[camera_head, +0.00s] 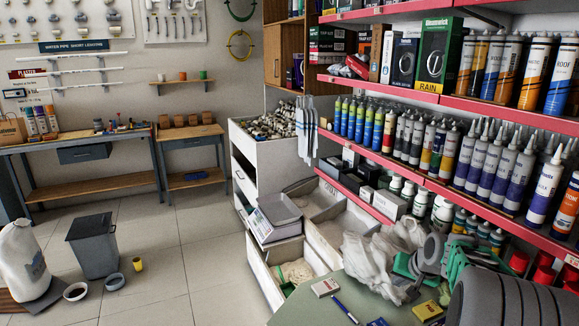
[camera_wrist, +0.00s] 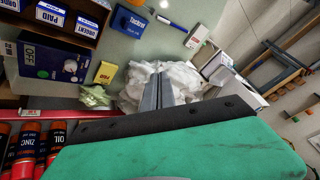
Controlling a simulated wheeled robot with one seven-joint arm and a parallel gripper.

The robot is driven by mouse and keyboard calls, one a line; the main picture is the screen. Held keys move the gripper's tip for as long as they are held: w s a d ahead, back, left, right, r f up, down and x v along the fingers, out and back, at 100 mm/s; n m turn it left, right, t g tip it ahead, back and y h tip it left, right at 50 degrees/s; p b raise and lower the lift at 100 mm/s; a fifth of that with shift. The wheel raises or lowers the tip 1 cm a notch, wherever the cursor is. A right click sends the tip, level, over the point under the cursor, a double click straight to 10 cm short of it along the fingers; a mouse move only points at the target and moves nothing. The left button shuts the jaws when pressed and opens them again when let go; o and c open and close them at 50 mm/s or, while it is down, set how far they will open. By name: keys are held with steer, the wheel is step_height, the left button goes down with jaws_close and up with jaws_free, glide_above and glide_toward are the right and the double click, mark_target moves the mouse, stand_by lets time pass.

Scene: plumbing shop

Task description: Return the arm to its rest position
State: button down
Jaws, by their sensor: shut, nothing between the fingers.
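My gripper (camera_wrist: 159,92) shows in the wrist view with its two grey fingers together and nothing between them. The green and black body of my gripper fills the bottom of that view. In the head view my folded grey and green arm is at the lower right, in front of the red shelves; the fingertips are hard to make out there. In the wrist view the fingers overlap a crumpled white plastic bag (camera_wrist: 200,78), which also shows on the table in the head view (camera_head: 372,262). I cannot tell whether they touch it.
The grey-green table (camera_head: 312,291) holds a blue pen (camera_head: 345,309), a white box (camera_head: 325,287) and a yellow packet (camera_head: 427,310). Red shelves (camera_head: 385,92) with several cartridges stand close on the right. Open drawers (camera_head: 262,277) are behind the table.

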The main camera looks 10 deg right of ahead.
steer(key=s+a+r+n+g, duration=0.1)
steer(key=s+a+r+n, duration=0.15)
steer(key=a, duration=0.45)
steer(key=s+a+r+n, duration=0.1)
steer(key=s+a+r, duration=0.1)
steer(key=s+a, duration=0.35)
steer(key=s+a+n+g, duration=0.1)
steer(key=s+a+n, duration=0.1)
steer(key=s+a, duration=0.9)
steer(key=shift+s+a+f+g, duration=0.3)
steer(key=shift+s+g, duration=0.1)
steer(key=shift+s, duration=0.5)
steer(key=shift+n, duration=0.25)
